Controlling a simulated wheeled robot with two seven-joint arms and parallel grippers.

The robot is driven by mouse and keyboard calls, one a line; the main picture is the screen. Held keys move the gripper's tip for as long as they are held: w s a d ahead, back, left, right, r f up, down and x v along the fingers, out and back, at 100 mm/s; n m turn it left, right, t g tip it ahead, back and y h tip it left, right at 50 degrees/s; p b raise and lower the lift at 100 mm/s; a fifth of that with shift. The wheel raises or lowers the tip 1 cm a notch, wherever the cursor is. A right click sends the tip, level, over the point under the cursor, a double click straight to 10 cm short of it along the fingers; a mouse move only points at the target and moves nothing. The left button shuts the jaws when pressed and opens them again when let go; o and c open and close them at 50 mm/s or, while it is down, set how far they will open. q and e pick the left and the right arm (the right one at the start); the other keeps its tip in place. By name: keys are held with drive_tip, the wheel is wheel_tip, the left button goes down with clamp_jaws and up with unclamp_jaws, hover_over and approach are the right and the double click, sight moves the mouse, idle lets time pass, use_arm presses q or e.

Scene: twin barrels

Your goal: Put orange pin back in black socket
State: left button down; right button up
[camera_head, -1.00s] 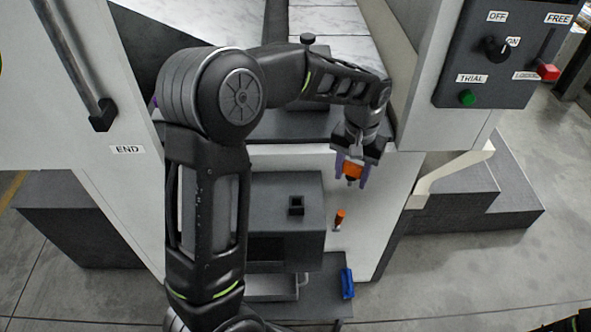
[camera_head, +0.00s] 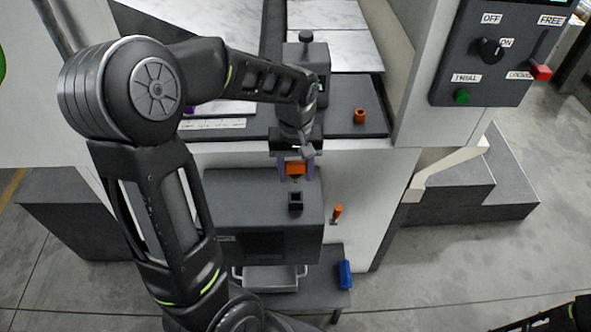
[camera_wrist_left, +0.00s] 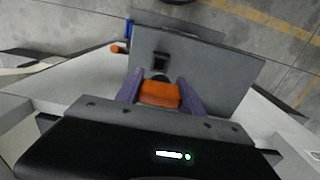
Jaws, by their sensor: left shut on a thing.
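My left gripper (camera_head: 295,168) is shut on the orange pin (camera_head: 295,168), which is held by its orange head just above the dark grey box. In the left wrist view the orange pin (camera_wrist_left: 159,94) sits between the purple fingers of my left gripper (camera_wrist_left: 160,92). The black socket (camera_head: 295,201) is a small square collar on top of the box, apart from and below the pin; it also shows in the left wrist view (camera_wrist_left: 160,60). The pin's lower end is mostly hidden. At the bottom right corner part of my right arm shows, its gripper not clearly.
The grey box (camera_head: 250,215) stands against the white machine front. A small orange handle (camera_head: 337,213) sticks out right of it. An orange ring-like piece (camera_head: 360,116) stands on the dark shelf. A blue object (camera_head: 345,274) and a metal tray (camera_head: 270,279) are below.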

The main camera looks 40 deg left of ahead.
use_arm(q)
drive_tip(key=b, duration=0.4)
hover_over(296, 195)
drive_tip(key=s, duration=0.1)
drive_tip(key=shift+d+f, duration=0.15)
drive_tip(key=shift+f, duration=1.2)
drive_tip(key=shift+d+f, duration=0.15)
drive_tip(key=shift+f, duration=1.15)
drive_tip(key=shift+f+b, duration=1.6)
drive_tip(key=shift+f, duration=0.45)
drive_tip(key=c, duration=0.7)
unclamp_jaws()
drive_tip(key=shift+o, duration=0.2)
wheel_tip(296, 195, up, 8)
drive_tip(key=shift+f+b, duration=0.1)
drive_tip(key=shift+b, duration=0.25)
